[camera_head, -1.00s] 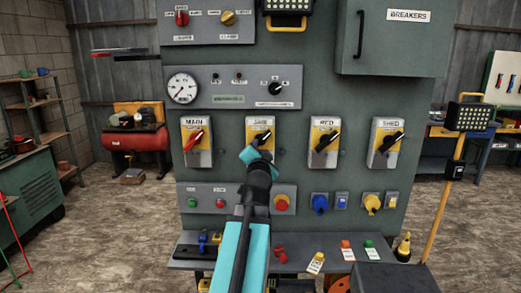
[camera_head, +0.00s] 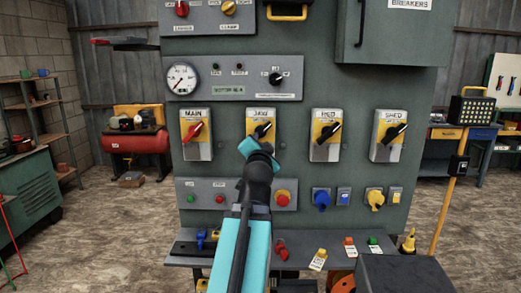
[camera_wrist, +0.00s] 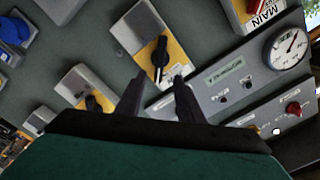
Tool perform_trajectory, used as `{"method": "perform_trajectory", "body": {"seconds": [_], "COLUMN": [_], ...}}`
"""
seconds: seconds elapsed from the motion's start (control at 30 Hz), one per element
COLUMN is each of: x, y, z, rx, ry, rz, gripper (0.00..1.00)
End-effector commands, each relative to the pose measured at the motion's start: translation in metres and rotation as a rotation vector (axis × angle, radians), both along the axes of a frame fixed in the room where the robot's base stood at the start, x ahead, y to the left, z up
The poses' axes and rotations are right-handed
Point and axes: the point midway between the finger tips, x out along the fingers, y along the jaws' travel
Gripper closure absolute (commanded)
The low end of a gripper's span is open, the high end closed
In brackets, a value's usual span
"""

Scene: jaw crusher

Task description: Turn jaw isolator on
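The jaw isolator (camera_head: 251,119) is a grey box with a yellow plate, labelled JAW, second from the left in the row on the panel. Its black handle (camera_head: 262,130) slants up to the right in the head view. My gripper (camera_head: 250,146) is just below and in front of it, hiding the box's lower part. In the wrist view the same black handle (camera_wrist: 160,57) shows just beyond the fingertips, lined up with the gap between them. My gripper (camera_wrist: 159,80) is open there, its two dark fingers apart. I cannot tell whether they touch the handle.
Below is a button strip with a red stop button (camera_head: 283,197). A shelf (camera_head: 190,262) with tags and small locks juts out underneath.

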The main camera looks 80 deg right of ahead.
Motion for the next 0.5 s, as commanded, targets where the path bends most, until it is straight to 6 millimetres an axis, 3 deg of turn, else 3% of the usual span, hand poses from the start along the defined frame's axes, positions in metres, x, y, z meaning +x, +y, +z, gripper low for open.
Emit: {"method": "perform_trajectory", "body": {"seconds": [0.5], "x": [-0.003], "y": [0.021], "z": [-0.003], "rx": [-0.001], "ry": [0.0], "rz": [0.001], "gripper": [0.66]}}
